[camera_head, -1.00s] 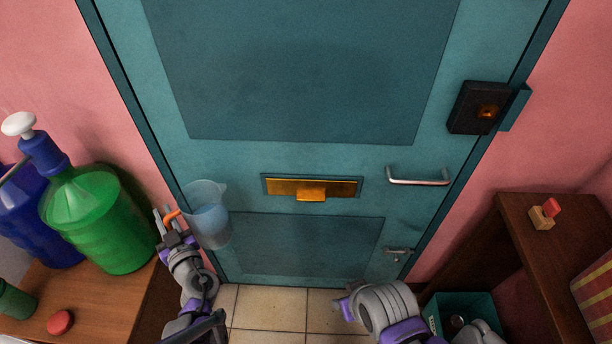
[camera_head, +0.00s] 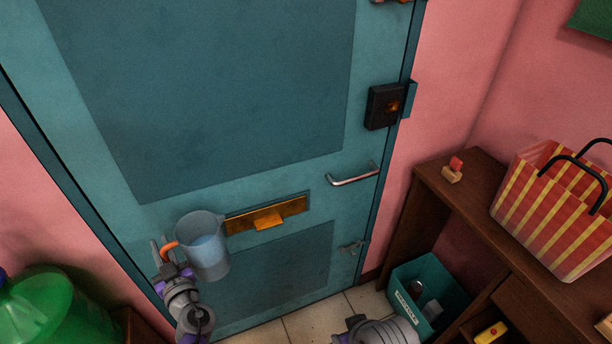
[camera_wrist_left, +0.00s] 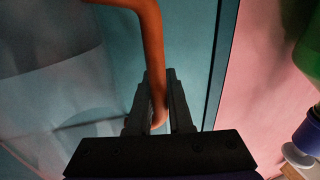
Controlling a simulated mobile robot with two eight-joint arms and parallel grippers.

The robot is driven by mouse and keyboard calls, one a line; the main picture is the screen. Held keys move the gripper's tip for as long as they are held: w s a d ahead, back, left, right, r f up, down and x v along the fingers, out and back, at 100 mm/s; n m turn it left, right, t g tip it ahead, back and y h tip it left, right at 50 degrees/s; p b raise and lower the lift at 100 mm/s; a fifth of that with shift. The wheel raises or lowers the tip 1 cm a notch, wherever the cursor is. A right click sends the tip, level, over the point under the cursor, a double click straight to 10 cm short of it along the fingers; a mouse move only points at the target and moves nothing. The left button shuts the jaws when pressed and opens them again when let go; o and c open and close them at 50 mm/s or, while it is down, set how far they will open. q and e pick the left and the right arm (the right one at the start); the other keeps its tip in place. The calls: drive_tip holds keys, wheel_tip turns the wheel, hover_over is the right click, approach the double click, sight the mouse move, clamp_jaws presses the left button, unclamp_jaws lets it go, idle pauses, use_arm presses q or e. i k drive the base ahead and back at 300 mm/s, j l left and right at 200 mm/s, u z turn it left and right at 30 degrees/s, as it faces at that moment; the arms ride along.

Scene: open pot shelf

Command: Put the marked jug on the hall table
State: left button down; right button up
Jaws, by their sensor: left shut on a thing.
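A translucent jug (camera_head: 205,252) with an orange handle hangs in front of the teal door, roughly upright, with what looks like liquid inside. My left gripper (camera_head: 166,256) is shut on the handle at the jug's left side. In the left wrist view the fingers (camera_wrist_left: 160,112) close around the lower part of the orange handle, and the clear jug body (camera_wrist_left: 55,95) fills the left side. A brown wooden table (camera_head: 478,232) stands at the right, apart from the jug. Only a grey part of my right arm shows at the bottom; its gripper is out of view.
The table bears a red-and-yellow striped bag (camera_head: 545,215) and a small red-topped block (camera_head: 453,170). Its left front top is bare. A teal bin (camera_head: 412,297) with objects stands on the floor beside it. A green bottle (camera_head: 45,310) is at lower left. The door handle (camera_head: 353,176) sticks out.

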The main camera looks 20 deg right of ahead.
sight(472, 170)
drive_tip(key=j+z, duration=0.2)
drive_tip(key=z, duration=0.25)
drive_tip(key=j+z, duration=0.2)
drive_tip(key=z, duration=0.25)
